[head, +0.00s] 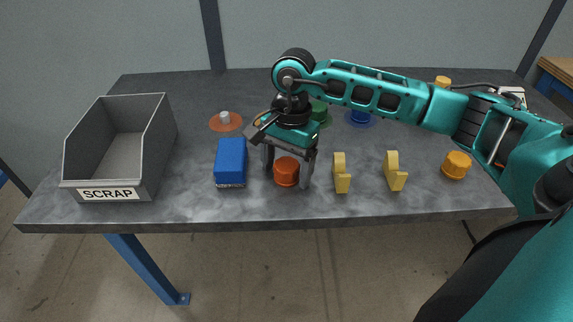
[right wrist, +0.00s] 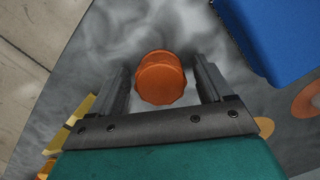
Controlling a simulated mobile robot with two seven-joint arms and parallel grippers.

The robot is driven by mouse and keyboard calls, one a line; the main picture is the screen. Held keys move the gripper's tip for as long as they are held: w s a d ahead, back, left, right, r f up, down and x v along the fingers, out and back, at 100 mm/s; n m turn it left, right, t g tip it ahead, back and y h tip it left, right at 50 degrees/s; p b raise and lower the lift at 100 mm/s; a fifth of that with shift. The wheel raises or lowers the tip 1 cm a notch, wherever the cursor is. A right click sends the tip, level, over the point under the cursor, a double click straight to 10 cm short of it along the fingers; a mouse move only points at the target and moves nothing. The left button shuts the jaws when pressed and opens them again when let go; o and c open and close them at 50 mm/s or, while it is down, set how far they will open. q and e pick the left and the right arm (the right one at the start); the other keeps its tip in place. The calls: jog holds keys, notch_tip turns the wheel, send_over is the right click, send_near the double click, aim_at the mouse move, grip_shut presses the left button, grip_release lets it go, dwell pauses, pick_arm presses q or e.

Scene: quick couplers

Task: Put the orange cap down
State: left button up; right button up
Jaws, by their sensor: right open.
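The orange cap (head: 286,172) stands on the grey table near its front edge, between the blue block and the yellow pieces. It also shows in the right wrist view (right wrist: 161,78), seen from above. My right gripper (head: 287,177) points down over the cap. Its fingers are open, one on each side of the cap, and the right wrist view shows a gap between the cap and each finger (right wrist: 161,70). My left gripper is not in view.
A grey SCRAP bin (head: 160,135) stands at the left. A blue block (head: 231,160) lies left of the cap. Two yellow angled pieces (head: 341,178) and a yellow-orange cap (head: 456,165) stand right. Behind are an orange-based coupler (head: 226,122), a green one (head: 320,112) and a blue one (head: 360,119).

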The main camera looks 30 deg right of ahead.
aim_at(290, 160)
jog(key=shift+r, duration=0.2)
pick_arm(q)
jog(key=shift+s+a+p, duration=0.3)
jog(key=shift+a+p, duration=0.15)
jog(key=shift+p, duration=0.3)
pick_arm(e)
notch_tip(290, 160, up, 12)
jog(key=d, duration=0.1)
jog(key=shift+w+d, duration=0.15)
jog(key=shift+w, duration=0.2)
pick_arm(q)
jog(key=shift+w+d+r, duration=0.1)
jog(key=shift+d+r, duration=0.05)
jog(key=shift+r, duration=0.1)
pick_arm(e)
jog(key=shift+f, duration=0.1)
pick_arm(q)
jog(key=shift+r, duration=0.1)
pick_arm(e)
jog(key=shift+s, duration=0.1)
